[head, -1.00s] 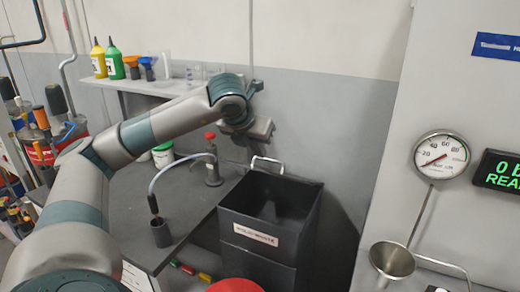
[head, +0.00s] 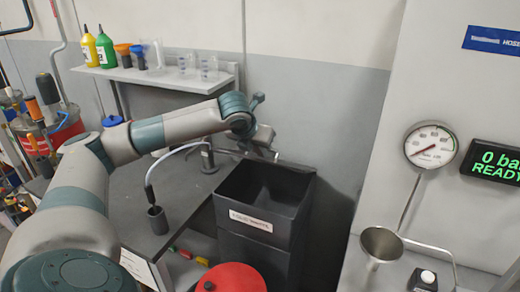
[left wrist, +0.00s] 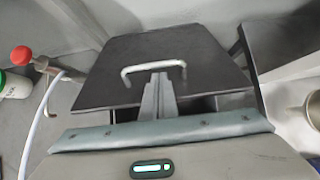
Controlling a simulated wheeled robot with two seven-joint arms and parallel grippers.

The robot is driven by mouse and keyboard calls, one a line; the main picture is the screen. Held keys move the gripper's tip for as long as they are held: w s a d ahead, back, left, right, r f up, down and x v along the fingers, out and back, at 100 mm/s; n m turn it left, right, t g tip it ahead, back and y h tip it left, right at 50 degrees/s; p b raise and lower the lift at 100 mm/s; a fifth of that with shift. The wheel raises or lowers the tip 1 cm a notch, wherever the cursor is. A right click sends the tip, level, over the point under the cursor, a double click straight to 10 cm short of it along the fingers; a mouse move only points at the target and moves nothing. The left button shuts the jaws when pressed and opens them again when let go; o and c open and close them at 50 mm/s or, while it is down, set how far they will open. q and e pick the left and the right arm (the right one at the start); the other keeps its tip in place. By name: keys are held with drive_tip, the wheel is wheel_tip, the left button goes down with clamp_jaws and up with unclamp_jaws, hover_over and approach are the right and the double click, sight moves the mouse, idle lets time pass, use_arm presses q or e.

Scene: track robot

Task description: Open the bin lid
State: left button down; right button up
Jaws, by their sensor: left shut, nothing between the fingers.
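The bin (head: 255,246) is a dark grey box with a white label on its front. In the head view its top is open and I see its inner walls. The lid (left wrist: 205,55) is a dark panel at the back of the bin in the left wrist view, with a pale bar handle (left wrist: 133,69). A dark gap shows below its lower edge. My left gripper (head: 272,152) is at the bin's back edge. Its shut, empty fingers overlap the handle in the left wrist view; I cannot tell whether they touch it. My right gripper is not in view.
A dark bench (head: 135,190) with a hose and cup stands left of the bin. A shelf (head: 160,80) with bottles is above it. A red round lid (head: 232,280) is in front. A gauge (head: 431,146) and funnel (head: 382,243) are at the right.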

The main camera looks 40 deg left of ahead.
use_arm(q)
drive_tip(key=shift+w+r, duration=0.1)
drive_tip(key=shift+r, duration=0.05)
drive_tip(key=shift+w+r+p, duration=0.25)
drive_tip(key=shift+r+p, duration=0.15)
drive_tip(key=shift+g, duration=0.6)
drive_tip(key=shift+w+a+r+p, duration=1)
drive_tip(key=shift+w+r, duration=0.4)
drive_tip(key=shift+w, duration=1.85)
drive_tip(key=shift+w+a+r+p, duration=0.95)
drive_tip(key=shift+w+r, duration=0.45)
drive_tip(key=shift+w, duration=1.8)
drive_tip(key=shift+w+a+r+p, duration=0.75)
drive_tip(key=shift+w+a+r, duration=0.55)
drive_tip(key=shift+w, duration=1.95)
drive_tip(key=shift+d+r, duration=0.1)
drive_tip(key=shift+r, duration=0.1)
drive_tip(key=b+v, duration=0.6)
drive_tip(key=v, duration=1.1)
drive_tip(key=shift+a+r, duration=0.2)
drive_tip(key=shift+a, duration=0.05)
